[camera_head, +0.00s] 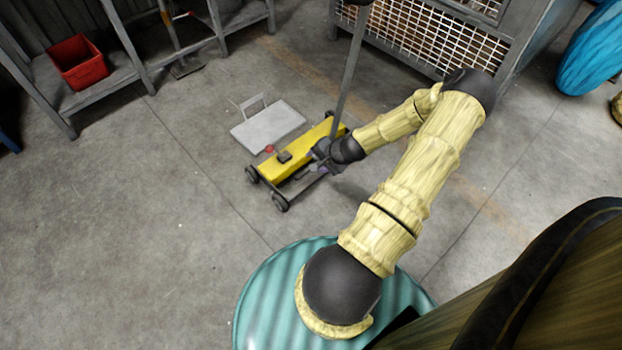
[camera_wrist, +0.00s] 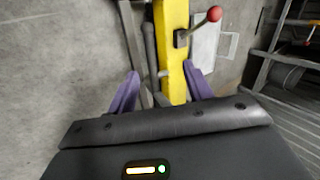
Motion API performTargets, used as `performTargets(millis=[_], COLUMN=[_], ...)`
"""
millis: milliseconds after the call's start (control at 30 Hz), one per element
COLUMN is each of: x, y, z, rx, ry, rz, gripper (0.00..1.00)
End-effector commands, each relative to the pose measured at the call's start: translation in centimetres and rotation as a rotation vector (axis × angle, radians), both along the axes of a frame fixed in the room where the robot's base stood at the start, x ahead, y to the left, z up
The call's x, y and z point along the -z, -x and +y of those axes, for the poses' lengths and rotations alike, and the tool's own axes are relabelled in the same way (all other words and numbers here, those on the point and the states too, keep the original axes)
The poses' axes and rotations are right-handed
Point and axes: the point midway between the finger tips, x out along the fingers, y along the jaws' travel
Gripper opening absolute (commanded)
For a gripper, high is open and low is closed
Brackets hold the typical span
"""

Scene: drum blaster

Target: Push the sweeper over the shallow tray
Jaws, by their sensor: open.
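The sweeper (camera_head: 297,152) is a long yellow bar on black wheels, with a grey pole rising from its far end and a red-knobbed lever on top. The shallow tray (camera_head: 268,126) is a flat, light grey pan with a raised handle. It lies on the floor just behind the sweeper, and whether they touch is unclear. My gripper (camera_head: 318,162) is at the near side of the sweeper. In the wrist view my open purple fingers (camera_wrist: 163,88) straddle part of the yellow bar (camera_wrist: 172,50) and a grey rod. Contact cannot be told. The tray (camera_wrist: 204,42) shows beyond the bar.
A red bin (camera_head: 78,62) sits on a metal shelf at the upper left. A wire-mesh cage (camera_head: 430,40) stands behind the sweeper, and a blue drum (camera_head: 590,50) at the upper right. A teal ribbed drum top (camera_head: 262,300) is in front. The concrete floor at left is clear.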

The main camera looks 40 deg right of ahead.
Motion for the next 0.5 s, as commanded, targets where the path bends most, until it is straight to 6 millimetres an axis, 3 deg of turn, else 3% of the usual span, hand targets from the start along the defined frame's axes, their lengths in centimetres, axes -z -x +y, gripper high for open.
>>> performTargets(millis=[33, 100, 500], x=[2.4, 3.4, 3.6], y=[0.3, 0.5, 0.6], z=[-1.0, -2.0, -2.8], rx=[0.054, 0.105, 0.144], ry=[-0.019, -0.033, -0.040], rz=[-0.018, -0.035, -0.048], gripper=[0.51, 0.51, 0.51])
